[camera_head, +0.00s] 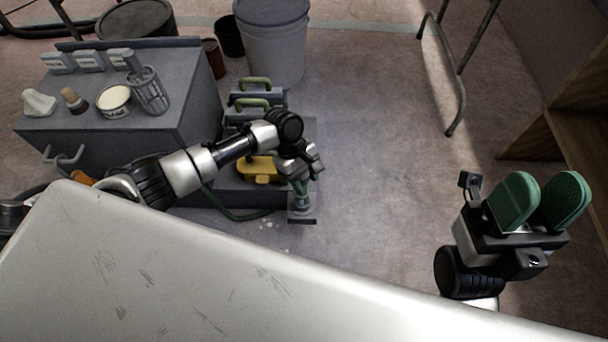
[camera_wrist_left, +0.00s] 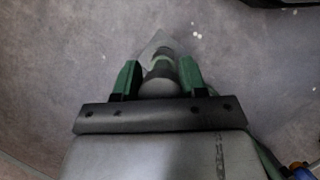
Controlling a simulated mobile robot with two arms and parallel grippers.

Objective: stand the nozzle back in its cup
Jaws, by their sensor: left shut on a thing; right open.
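My left gripper (camera_head: 300,182) reaches down beside the grey machine with the yellow part. It is shut on the nozzle, a grey and dark piece (camera_wrist_left: 160,78) between the green fingers (camera_wrist_left: 158,80) in the left wrist view. A pale grey pointed shape lies beyond the fingertips there; I cannot tell whether it is part of the nozzle. In the head view a small grey bracket (camera_head: 302,215) is just below the gripper. The cup is not clearly seen, and the arm and fingers hide much there. My right gripper (camera_head: 539,203) is open and empty at the right.
A yellow part (camera_head: 261,169) sits on the grey machine, with a dark green hose (camera_head: 238,214) beside it. A grey cabinet (camera_head: 95,130) with small items on top stands left. A large bucket (camera_head: 273,45) is behind. The floor (camera_head: 385,150) between my arms is clear.

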